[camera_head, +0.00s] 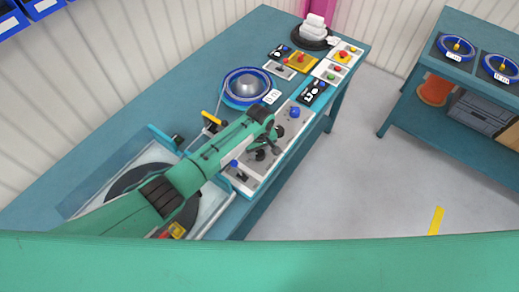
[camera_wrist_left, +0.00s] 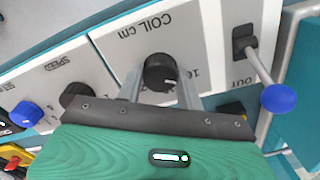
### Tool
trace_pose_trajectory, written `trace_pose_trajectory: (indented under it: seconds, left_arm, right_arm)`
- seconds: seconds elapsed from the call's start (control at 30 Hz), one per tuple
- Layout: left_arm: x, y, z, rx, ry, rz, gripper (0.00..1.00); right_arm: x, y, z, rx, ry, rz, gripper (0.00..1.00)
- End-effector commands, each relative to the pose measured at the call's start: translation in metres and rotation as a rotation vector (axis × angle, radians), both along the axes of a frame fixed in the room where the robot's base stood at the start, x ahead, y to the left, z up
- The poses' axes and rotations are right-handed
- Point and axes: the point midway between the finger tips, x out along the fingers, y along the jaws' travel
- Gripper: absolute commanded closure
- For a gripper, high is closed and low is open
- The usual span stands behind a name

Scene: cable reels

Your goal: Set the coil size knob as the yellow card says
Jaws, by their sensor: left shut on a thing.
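The coil size knob (camera_wrist_left: 160,73) is a round black knob on a light grey panel marked "COIL cm", upside down in the left wrist view. A pale pointer mark shows on its lower right part. My left gripper (camera_wrist_left: 159,88) is shut on it, one finger on each side. Printed numbers beside it are partly hidden by the fingers. In the head view my left gripper (camera_head: 267,144) is down at the control panel, partly covering the knobs. I cannot make out the yellow card in either view. My right gripper is not in view.
A lever with a blue ball (camera_wrist_left: 278,98) stands right of the knob in the wrist view. The speed knob (camera_wrist_left: 76,94) and a blue knob (camera_wrist_left: 27,113) are to its left. A blue-rimmed reel (camera_head: 247,86) sits behind the panel. A second table (camera_head: 462,72) is at right.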

Motion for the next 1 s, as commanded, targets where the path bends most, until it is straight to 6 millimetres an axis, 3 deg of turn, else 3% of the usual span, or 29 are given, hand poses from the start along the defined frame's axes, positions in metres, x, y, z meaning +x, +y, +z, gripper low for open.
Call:
trace_pose_trajectory:
  seconds: [0.37, 0.4, 0.5, 0.83, 1.0]
  left_arm:
    - [0.0, 0.0, 0.0, 0.0, 0.0, 0.007, 0.86]
    - [0.0, 0.0, 0.0, 0.0, 0.0, 0.007, 0.59]
    - [0.0, 0.0, 0.0, 0.0, 0.0, 0.006, 0.41]
    - [0.0, 0.0, 0.002, 0.0, -0.001, 0.005, 0.41]
    - [0.001, -0.001, 0.017, -0.003, -0.003, 0.005, 0.41]
  right_arm:
    - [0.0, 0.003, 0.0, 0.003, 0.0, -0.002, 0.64]
    - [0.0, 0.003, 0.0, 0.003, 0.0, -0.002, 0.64]
    - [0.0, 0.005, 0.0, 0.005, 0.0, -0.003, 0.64]
    - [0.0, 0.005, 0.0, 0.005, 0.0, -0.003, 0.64]
    - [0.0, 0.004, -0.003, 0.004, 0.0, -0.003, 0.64]
